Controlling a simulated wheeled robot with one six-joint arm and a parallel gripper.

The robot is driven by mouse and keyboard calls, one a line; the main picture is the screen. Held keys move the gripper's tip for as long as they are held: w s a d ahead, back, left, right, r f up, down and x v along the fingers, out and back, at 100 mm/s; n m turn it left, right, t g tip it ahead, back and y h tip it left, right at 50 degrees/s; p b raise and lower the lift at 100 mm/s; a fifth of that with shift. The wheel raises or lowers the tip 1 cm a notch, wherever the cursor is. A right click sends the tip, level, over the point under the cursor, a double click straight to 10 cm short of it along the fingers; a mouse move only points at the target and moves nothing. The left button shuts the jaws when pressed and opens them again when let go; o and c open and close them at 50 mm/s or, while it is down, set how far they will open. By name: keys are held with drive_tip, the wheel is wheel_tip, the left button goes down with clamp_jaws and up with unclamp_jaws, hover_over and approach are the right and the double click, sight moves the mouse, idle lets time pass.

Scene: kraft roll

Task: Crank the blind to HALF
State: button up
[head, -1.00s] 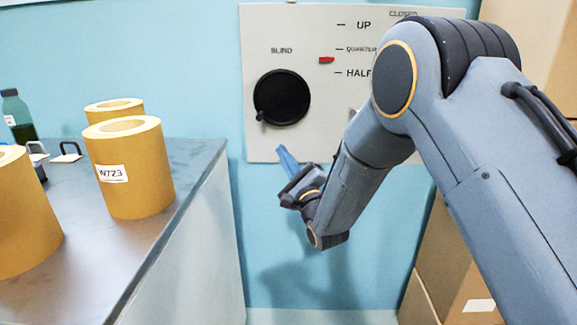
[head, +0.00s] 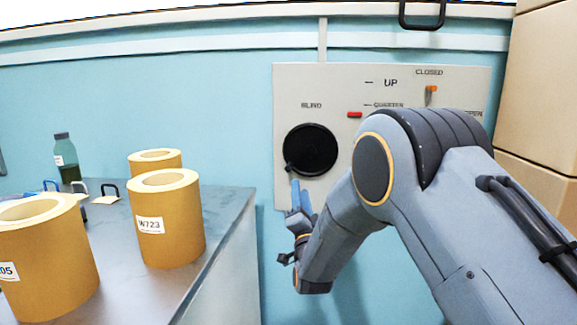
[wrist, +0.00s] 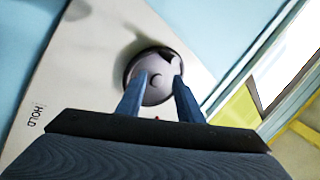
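The blind crank is a black disc (head: 310,150) on a pale wall panel (head: 340,85), with a small handle at its lower left rim. The red pointer (head: 354,114) sits slightly below the QUARTER mark; the HALF label is hidden behind my arm. My gripper (head: 299,188) is just below the disc, its blue fingers pointing up near the handle. In the wrist view my gripper (wrist: 158,92) is open, its fingertips apart in front of the dark round crank (wrist: 143,66). A paler round part shows between the fingers. I cannot tell whether they touch anything.
A second control with an orange lever (head: 431,93), labelled CLOSED, is at the panel's right. A counter (head: 215,215) at left carries kraft rolls (head: 170,225) and a green bottle (head: 66,158). Cardboard boxes (head: 545,100) stand at right. Wall left of the panel is clear.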

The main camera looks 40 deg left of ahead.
sight(289, 164)
drive_tip(key=shift+w+a+r+n+t+h+p, duration=0.4)
drive_tip(key=shift+w+a+r+n+h+p, duration=0.4)
drive_tip(key=shift+a+n, duration=0.65)
drive_tip(key=shift+w+a+r+n+t+h+p, duration=0.4)
drive_tip(key=shift+w+a+r+n+h, duration=0.35)
drive_tip(key=shift+w+a+n, duration=0.5)
drive_tip(key=shift+w+a+r+n+t+h+p, duration=0.5)
drive_tip(key=shift+w+a+r+n, duration=0.4)
drive_tip(key=shift+a+n, duration=0.7)
drive_tip(key=shift+s+d, duration=0.1)
drive_tip(key=shift+d, duration=0.05)
clamp_jaws()
